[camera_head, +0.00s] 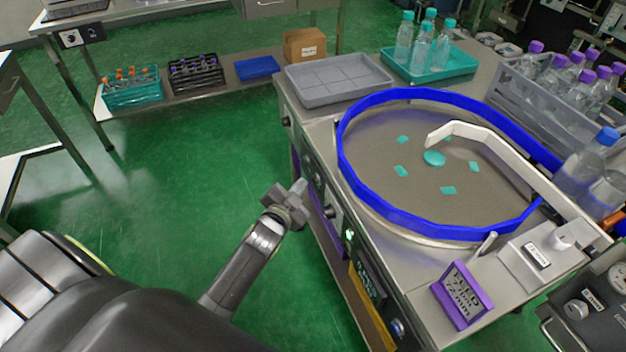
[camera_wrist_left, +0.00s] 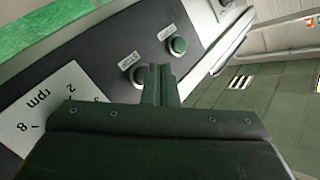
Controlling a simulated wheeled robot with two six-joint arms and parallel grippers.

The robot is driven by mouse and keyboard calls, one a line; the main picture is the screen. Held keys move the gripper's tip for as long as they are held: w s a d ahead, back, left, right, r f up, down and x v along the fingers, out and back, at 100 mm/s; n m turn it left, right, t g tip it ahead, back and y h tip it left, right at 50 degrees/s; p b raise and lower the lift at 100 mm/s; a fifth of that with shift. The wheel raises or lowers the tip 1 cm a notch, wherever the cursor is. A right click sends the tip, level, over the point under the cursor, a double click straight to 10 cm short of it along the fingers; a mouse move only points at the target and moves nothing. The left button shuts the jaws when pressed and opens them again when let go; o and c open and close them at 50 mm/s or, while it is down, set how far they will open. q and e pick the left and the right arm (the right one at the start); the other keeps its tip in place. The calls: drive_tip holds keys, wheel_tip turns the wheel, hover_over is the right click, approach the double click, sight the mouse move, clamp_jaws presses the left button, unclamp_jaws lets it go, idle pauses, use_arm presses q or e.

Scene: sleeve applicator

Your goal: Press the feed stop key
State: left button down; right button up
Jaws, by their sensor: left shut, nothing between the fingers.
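My left gripper (camera_head: 299,188) is shut and empty, held close in front of the dark control panel on the near side of the turntable machine. In the left wrist view its fingertips (camera_wrist_left: 158,70) point at the panel. Contact with a key cannot be confirmed. My right gripper is not in view.
A white rpm dial plate (camera_wrist_left: 45,115) lies left of the keys. The turntable has a blue rim (camera_head: 345,165) and carries teal pieces. A purple-framed feed sign (camera_head: 462,295) stands at the machine's near edge. The green floor (camera_head: 190,190) left of the machine is clear.

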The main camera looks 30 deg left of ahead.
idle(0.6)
use_arm(q)
drive_tip(key=shift+w+d, duration=0.1)
drive_tip(key=shift+w, duration=0.05)
drive_tip(key=shift+w+d, duration=0.45)
drive_tip(key=shift+w, duration=0.05)
idle(0.7)
drive_tip(key=shift+s+a, duration=0.55)
drive_tip(key=shift+s, duration=0.1)
idle(0.3)
